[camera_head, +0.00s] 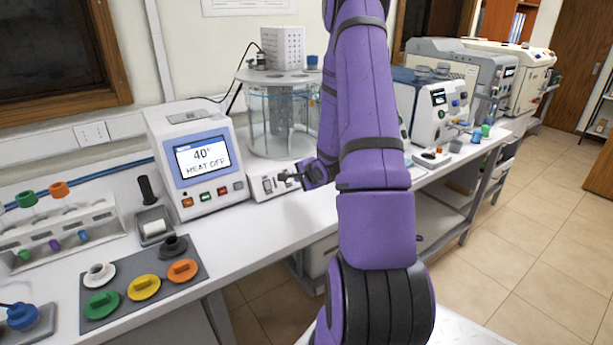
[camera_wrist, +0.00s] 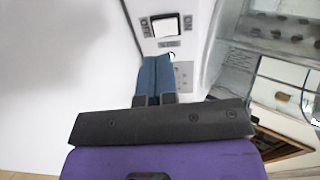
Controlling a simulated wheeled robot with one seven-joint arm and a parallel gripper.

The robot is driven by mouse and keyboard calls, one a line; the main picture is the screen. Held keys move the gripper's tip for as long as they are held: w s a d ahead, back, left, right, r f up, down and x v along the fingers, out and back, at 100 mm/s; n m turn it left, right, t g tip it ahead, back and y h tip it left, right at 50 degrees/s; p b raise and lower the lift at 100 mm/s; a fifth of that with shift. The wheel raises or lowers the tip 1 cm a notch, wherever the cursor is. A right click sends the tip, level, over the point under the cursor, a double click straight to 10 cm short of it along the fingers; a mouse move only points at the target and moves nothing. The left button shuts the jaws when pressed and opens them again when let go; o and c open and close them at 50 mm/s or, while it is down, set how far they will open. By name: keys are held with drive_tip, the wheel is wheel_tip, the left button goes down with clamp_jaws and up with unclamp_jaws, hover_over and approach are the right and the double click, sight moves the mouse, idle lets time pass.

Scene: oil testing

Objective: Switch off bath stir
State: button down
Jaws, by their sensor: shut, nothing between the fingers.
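The glass bath (camera_head: 262,125) stands on the bench behind a low white control panel (camera_head: 257,196). Whether the fingertips touch the panel cannot be told.
A white control unit (camera_head: 195,155) left of the panel shows "40°" and "HEAT OFF". A mat (camera_head: 205,272) with coloured knobs and a bottle rack (camera_head: 60,230) are further left. White instruments (camera_head: 432,105) stand right, behind my arm.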

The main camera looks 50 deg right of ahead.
sight(290, 180)
drive_tip(key=x, duration=0.5)
drive_tip(key=shift+w+d+f, duration=0.1)
drive_tip(key=shift+w+f, duration=0.1)
drive_tip(key=shift+w, duration=0.15)
